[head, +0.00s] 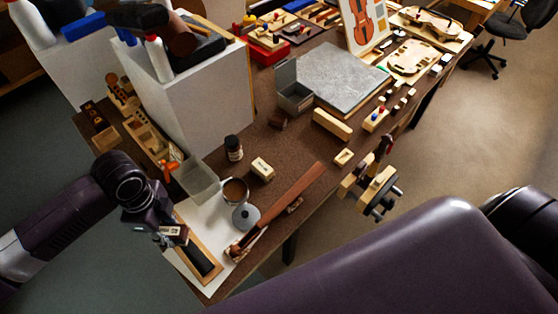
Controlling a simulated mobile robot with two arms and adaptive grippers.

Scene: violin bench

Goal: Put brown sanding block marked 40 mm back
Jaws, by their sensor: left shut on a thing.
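My left gripper (168,238) is at the lower left, over the near left end of the bench. It is shut on a small brown block (173,231) with a pale label, which fits the sanding block. The label is too small to read, and the fingers hide part of the block. The held block is beside and above a wooden tray (215,280) with a dark strip in it. I cannot tell whether it touches the tray. My right gripper is out of view; only my right arm crosses the lower right.
A white sheet (190,212) lies under the tray. Close by are a clear container (196,182), a brown cup (235,190), a dark jar (233,148) and a long brown wooden piece (290,195). A wooden rack (150,138) stands at the left edge. A vise (372,190) juts from the front edge.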

